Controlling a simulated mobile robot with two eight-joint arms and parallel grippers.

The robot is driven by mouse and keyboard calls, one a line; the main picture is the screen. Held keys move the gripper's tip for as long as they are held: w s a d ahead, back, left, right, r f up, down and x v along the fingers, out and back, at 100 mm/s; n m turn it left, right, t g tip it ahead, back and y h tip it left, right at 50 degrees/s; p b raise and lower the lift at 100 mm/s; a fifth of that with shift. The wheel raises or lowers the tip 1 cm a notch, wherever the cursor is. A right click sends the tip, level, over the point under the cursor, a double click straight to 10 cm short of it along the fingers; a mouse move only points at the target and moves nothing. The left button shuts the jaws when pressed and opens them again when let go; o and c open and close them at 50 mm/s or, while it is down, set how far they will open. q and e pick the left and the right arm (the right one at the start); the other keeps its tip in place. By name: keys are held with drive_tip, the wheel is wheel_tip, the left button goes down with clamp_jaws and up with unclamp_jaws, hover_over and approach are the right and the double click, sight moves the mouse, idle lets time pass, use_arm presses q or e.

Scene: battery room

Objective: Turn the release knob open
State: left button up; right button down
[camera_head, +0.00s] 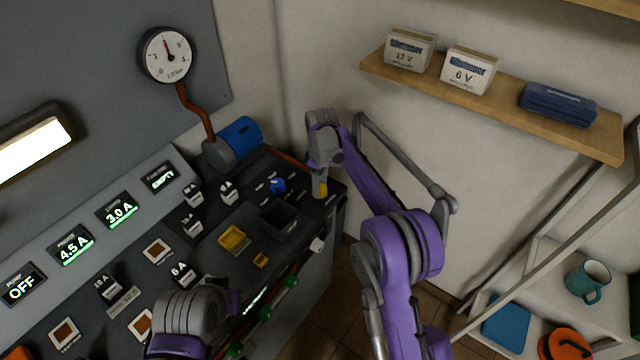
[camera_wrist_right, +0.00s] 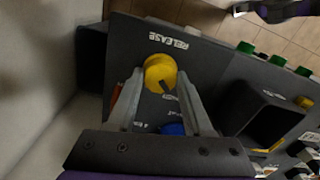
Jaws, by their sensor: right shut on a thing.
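The release knob (camera_wrist_right: 160,72) is a yellow round knob with a dark mark on its face, next to the printed word RELEASE on the dark panel. It also shows as a small yellow patch below my right gripper in the head view (camera_head: 321,189), at the right end of the console. My right gripper (camera_wrist_right: 163,84) is shut on the knob, with one grey finger on each side of it. Of my left arm, a grey and purple part (camera_head: 193,312) shows at the bottom left over the console; its fingers cannot be made out.
Beside the knob are a blue knob (camera_head: 277,185), a dark open bin (camera_head: 279,220) and a yellow block (camera_head: 234,239). A gauge (camera_head: 165,55) and a blue cylinder (camera_head: 240,134) are behind. A wall shelf (camera_head: 490,104) with boxes is at the right.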

drive_tip(key=shift+m, duration=0.3)
drive_tip(key=m, duration=0.3)
drive_tip(key=shift+m, duration=0.4)
drive_tip(key=m+b, duration=0.1)
drive_tip(key=m, duration=0.3)
drive_tip(key=shift+m, duration=0.3)
drive_tip(key=m, duration=0.4)
use_arm(q)
drive_tip(key=shift+s+f, duration=0.25)
drive_tip(key=shift+f, duration=0.3)
drive_tip(key=shift+s+f, duration=0.25)
drive_tip(key=shift+f, duration=0.3)
use_arm(e)
drive_tip(key=m, duration=0.4)
drive_tip(key=shift+m+t, duration=0.3)
drive_tip(key=shift+m, duration=0.3)
drive_tip(key=shift+c, duration=1.5)
unclamp_jaws()
